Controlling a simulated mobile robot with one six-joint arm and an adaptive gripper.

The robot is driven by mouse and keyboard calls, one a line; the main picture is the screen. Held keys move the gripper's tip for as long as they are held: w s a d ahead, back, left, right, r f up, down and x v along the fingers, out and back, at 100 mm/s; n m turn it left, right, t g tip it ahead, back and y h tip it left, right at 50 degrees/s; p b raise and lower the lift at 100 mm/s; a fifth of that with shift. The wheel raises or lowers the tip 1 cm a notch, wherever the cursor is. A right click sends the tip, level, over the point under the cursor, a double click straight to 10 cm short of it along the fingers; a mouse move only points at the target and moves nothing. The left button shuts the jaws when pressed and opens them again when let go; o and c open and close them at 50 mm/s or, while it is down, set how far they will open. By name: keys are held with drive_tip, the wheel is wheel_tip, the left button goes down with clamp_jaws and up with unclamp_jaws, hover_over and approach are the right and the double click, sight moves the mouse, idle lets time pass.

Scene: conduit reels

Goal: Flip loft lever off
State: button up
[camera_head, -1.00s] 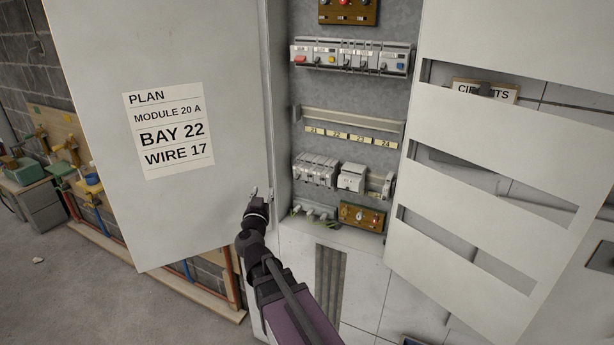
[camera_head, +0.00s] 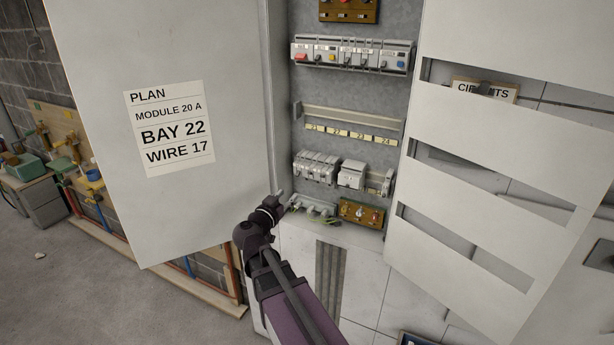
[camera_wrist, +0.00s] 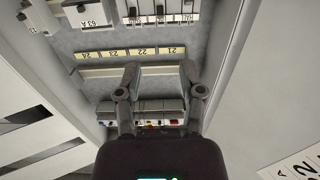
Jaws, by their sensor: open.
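No lever marked loft can be read in either view. In the head view, a lower row of grey breaker modules (camera_head: 316,166) sits inside the open cabinet, with a wider pale module (camera_head: 351,175) to its right. An upper row of modules (camera_head: 350,54) carries red, yellow and blue buttons. My gripper (camera_head: 278,198) is at the cabinet's left edge, below and left of the lower row. In the wrist view, my gripper (camera_wrist: 160,67) is open and empty, its fingers apart. Dark-levered modules (camera_wrist: 160,12) show beyond the fingertips, beside a module marked 63 A (camera_wrist: 86,14), upside down.
An empty rail with yellow number labels (camera_head: 350,135) runs between the rows. A brown terminal board (camera_head: 361,213) and loose wires sit below. The left door (camera_head: 165,220) and slotted right panel (camera_head: 500,135) flank the opening.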

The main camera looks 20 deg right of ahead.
sight(309, 174)
drive_tip(key=x, duration=1.3)
drive_tip(key=shift+w+d, duration=0.2)
drive_tip(key=shift+d, duration=0.05)
clamp_jaws()
